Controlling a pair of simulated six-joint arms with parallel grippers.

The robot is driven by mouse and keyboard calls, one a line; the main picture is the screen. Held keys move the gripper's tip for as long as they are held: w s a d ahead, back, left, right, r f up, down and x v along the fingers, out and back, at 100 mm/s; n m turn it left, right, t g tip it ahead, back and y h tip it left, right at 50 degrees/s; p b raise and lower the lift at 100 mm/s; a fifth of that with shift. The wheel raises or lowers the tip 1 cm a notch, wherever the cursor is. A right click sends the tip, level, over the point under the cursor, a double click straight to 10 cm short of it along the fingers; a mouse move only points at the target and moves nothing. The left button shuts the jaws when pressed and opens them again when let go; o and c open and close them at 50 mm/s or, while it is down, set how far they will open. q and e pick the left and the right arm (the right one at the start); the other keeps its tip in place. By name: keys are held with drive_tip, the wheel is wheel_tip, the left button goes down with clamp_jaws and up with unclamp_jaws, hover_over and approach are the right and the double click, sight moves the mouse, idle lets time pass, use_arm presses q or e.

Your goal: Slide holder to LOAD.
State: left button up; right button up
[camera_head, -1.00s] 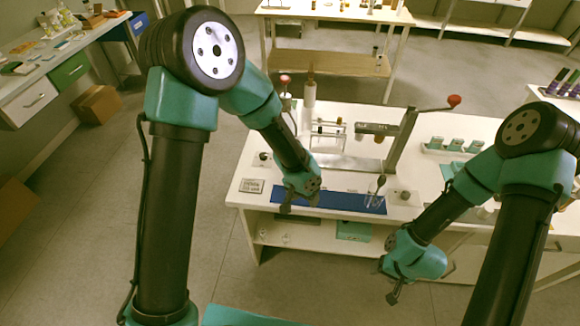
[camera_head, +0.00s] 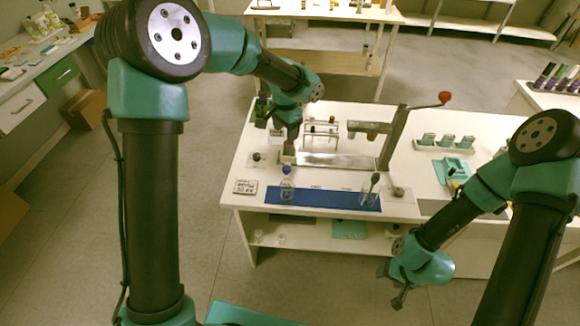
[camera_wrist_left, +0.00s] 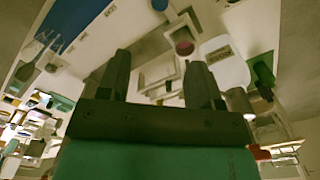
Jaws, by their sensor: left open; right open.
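The metal rail plate (camera_head: 340,161) lies on the white bench, with an upright press and lever at its right end. A block-like part (camera_head: 289,158) sits at the rail's left end; whether this is the holder I cannot tell. My left gripper (camera_head: 290,143) points down over that end and hides part of it. My right gripper (camera_head: 393,288) is open and empty, in front of the bench. No LOAD marking is readable.
A blue mat (camera_head: 320,198) at the bench front carries a blue-capped bottle (camera_head: 287,184) and a glass beaker (camera_head: 369,192). The red-knobbed lever (camera_head: 444,98) rises at right. A small rack (camera_head: 322,131) stands behind the rail. A label plate (camera_head: 245,187) lies front left.

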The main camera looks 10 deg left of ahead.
sight(287, 168)
use_arm(q)
drive_tip(key=shift+f, duration=0.1)
wheel_tip(287, 168, down, 17)
drive_tip(key=shift+f, duration=0.15)
idle(0.7)
clamp_jaws()
idle(0.5)
